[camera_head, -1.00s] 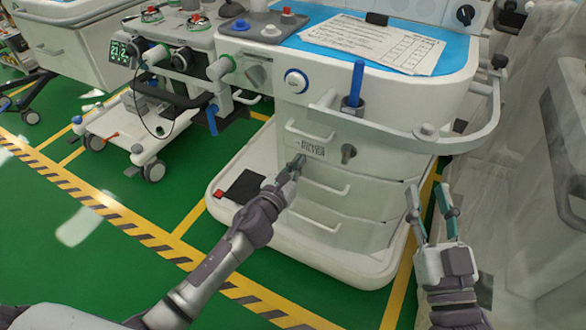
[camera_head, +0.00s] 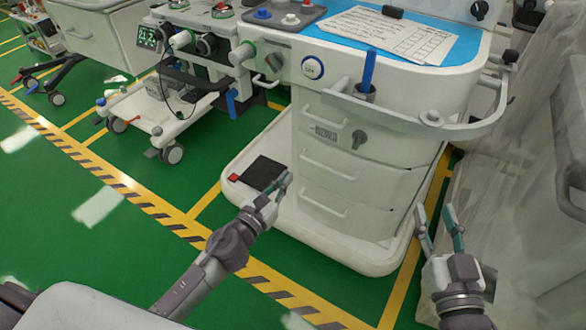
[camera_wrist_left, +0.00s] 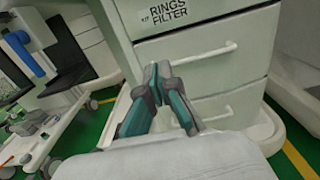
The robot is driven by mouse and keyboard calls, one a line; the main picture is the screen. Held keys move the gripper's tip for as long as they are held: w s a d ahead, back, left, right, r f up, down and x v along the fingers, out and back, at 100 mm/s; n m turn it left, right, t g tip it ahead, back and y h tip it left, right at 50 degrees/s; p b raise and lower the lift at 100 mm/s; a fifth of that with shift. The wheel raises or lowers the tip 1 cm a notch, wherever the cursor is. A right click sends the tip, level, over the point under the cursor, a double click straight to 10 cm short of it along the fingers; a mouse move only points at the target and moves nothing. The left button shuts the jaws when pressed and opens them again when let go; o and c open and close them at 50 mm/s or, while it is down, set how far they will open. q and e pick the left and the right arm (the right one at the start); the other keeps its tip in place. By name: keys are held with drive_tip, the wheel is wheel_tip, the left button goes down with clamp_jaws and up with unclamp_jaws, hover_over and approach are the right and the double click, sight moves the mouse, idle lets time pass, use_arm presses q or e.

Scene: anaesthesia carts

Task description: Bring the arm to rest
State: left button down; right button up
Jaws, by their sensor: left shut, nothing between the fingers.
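My left gripper (camera_head: 284,184) is shut and empty. In the head view it is in front of the lower left part of the white anaesthesia cart (camera_head: 395,152), apart from its drawers as far as I can tell.
The cart has drawer handles (camera_head: 325,205), a side rail (camera_head: 430,120) and a wide white base (camera_head: 360,262) with a black pad (camera_head: 262,172). A second wheeled unit (camera_head: 150,110) stands left. A translucent sheet (camera_head: 500,200) hangs at right. Green floor (camera_head: 60,220) is clear at lower left.

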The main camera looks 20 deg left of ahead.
use_arm(q)
drive_tip(key=shift+s, duration=0.4)
